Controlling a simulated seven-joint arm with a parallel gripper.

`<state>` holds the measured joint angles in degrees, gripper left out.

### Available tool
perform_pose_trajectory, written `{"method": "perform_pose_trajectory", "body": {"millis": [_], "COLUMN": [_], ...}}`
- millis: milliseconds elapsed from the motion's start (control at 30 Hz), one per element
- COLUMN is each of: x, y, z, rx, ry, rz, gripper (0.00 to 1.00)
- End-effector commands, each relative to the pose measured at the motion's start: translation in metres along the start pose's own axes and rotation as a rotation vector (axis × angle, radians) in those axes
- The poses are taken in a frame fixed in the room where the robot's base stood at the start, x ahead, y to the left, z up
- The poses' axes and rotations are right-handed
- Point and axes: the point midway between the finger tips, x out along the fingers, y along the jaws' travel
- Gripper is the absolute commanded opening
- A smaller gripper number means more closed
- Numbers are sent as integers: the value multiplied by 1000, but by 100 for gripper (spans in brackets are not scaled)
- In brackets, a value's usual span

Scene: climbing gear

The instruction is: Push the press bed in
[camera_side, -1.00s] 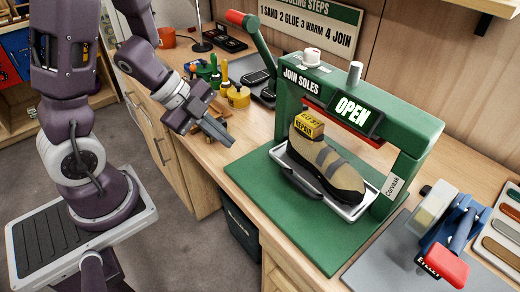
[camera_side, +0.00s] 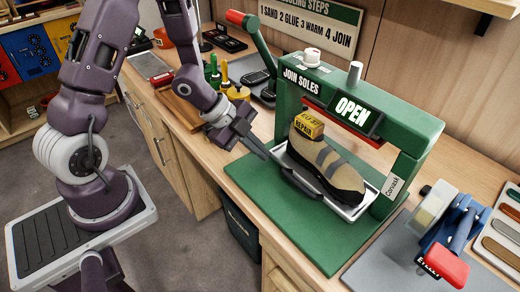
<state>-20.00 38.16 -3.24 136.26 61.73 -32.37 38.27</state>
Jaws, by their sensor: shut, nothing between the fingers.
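The green press (camera_side: 408,122) stands on a green base mat on the bench, with a lit OPEN sign (camera_side: 352,111). Its press bed (camera_side: 349,213) is a light grey tray with a dark handle (camera_side: 300,185) on its front edge, and it sticks out of the frame toward the front. A tan and black climbing shoe (camera_side: 333,170) with a yellow REPAIR tag lies on the bed. My gripper (camera_side: 264,156) is shut and empty, close to the left end of the bed and above the mat. I cannot tell whether it touches the bed.
A red-ended lever (camera_side: 245,20) rises at the press's left. Glue bottles (camera_side: 226,77) and a wooden block stand left of the mat, near my arm. A blue device with a red handle (camera_side: 446,266) sits at the right. The mat's front part is clear.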

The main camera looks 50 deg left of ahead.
Motion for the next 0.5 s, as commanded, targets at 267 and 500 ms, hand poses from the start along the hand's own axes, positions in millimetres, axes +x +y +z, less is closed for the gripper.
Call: {"method": "perform_pose_trajectory", "body": {"millis": [267, 500], "x": [10, 19], "y": [-18, -37], "z": [0, 0], "rx": [3, -1], "ry": [5, 0], "rz": [1, -3], "gripper": [0, 0]}}
